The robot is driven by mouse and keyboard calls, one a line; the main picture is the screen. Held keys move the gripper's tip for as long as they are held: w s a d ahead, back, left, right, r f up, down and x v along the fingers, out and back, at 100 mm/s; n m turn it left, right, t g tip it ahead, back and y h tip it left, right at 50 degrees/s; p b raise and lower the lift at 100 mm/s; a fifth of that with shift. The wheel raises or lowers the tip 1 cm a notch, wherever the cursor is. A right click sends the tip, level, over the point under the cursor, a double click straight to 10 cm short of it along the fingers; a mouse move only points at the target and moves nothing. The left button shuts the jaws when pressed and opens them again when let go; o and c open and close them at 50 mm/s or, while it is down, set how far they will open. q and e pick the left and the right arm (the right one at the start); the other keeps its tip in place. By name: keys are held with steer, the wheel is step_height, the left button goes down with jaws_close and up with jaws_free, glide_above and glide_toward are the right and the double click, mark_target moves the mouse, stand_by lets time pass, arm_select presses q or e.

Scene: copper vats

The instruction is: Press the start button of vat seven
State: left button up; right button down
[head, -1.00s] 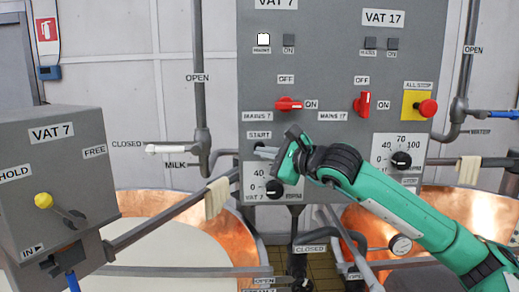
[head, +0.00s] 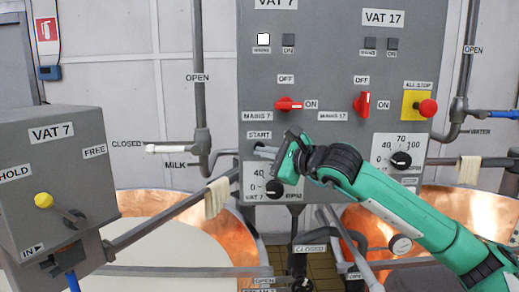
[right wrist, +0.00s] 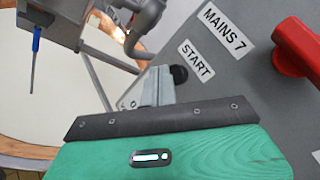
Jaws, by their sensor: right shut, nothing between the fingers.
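The grey control panel (head: 330,70) carries a VAT 7 column on its left side. The START label (head: 259,135) is there, and it also shows in the right wrist view (right wrist: 195,61). The start button (right wrist: 180,74) is a black round knob below that label in the right wrist view. My right gripper (head: 262,151) is shut and empty, its fingertips just below the START label. In the right wrist view the fingertips (right wrist: 161,82) are right beside the button and partly overlap it. I cannot tell whether they touch. My left gripper is not in view.
The red mains 7 switch (head: 288,104) points towards ON. A white lamp (head: 263,40) is lit above MAINS; the ON lamp (head: 288,40) is dark. The vat 7 speed dial (head: 273,188) is just below my gripper. The red all-stop button (head: 428,108) is at right.

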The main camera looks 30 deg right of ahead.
steer(key=shift+w, duration=0.15)
stand_by(0.4)
steer(key=shift+w+d, duration=0.2)
steer(key=shift+w, duration=0.05)
steer(key=shift+w+d, duration=0.25)
steer(key=shift+w, duration=0.15)
stand_by(0.8)
stand_by(0.3)
steer(key=shift+s+a+b, duration=0.45)
steer(key=shift+s+b, duration=0.3)
steer(key=shift+b, duration=0.15)
steer(key=shift+s, duration=0.1)
